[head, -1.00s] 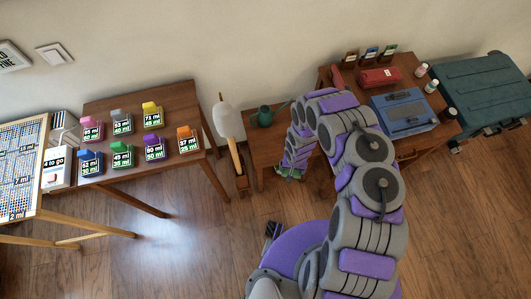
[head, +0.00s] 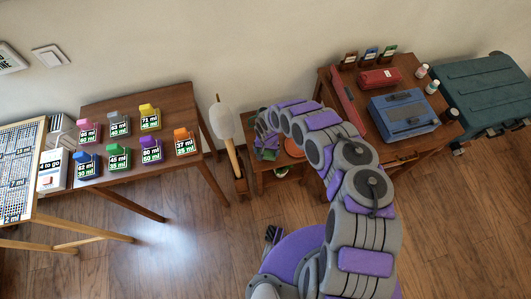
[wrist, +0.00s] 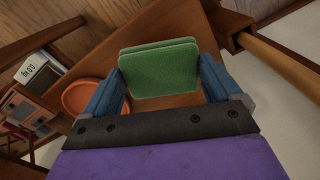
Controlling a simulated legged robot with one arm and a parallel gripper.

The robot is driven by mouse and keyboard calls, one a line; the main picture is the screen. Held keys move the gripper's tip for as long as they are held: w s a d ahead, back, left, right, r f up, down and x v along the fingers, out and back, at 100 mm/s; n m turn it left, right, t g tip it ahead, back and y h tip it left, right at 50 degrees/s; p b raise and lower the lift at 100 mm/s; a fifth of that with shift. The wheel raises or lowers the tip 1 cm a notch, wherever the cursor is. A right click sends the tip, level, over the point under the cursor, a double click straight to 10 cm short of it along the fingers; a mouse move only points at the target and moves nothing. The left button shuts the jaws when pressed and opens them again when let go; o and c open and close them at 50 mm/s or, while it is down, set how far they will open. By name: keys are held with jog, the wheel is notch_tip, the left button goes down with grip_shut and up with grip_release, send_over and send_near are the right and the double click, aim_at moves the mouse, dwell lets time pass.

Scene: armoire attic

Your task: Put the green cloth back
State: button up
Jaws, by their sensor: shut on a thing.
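The green cloth (wrist: 160,70) is a folded, rounded pad between the blue fingers of my gripper (wrist: 163,88) in the wrist view. My gripper is shut on it and holds it over the small wooden table. In the head view, the cloth (head: 267,154) shows as a bit of green under my gripper (head: 266,148), above the left part of the small table (head: 262,180). An orange round dish (wrist: 80,98) lies on that table beside the cloth; it also shows in the head view (head: 293,147). Whether the cloth touches the tabletop I cannot tell.
A tall white-topped stand (head: 225,125) is just left of the small table. A table with coloured labelled blocks (head: 150,118) stands left. The floor in front is open.

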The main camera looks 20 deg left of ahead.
aim_at(264, 152)
jog(key=shift+w+a+f, duration=0.1)
jog(key=shift+w+a, duration=0.1)
jog(key=shift+a, duration=0.5)
notch_tip(264, 152, down, 3)
jog(key=shift+a+f+b, duration=0.1)
jog(key=shift+a+b, duration=0.05)
jog(key=shift+b, duration=0.4)
jog(key=shift+d+f, duration=0.15)
jog(key=shift+d, duration=0.05)
jog(key=shift+c, duration=0.4)
jog(key=shift+d, duration=0.25)
jog(key=o, duration=0.8)
jog(key=shift+o, duration=0.3)
jog(key=shift+a, duration=0.35)
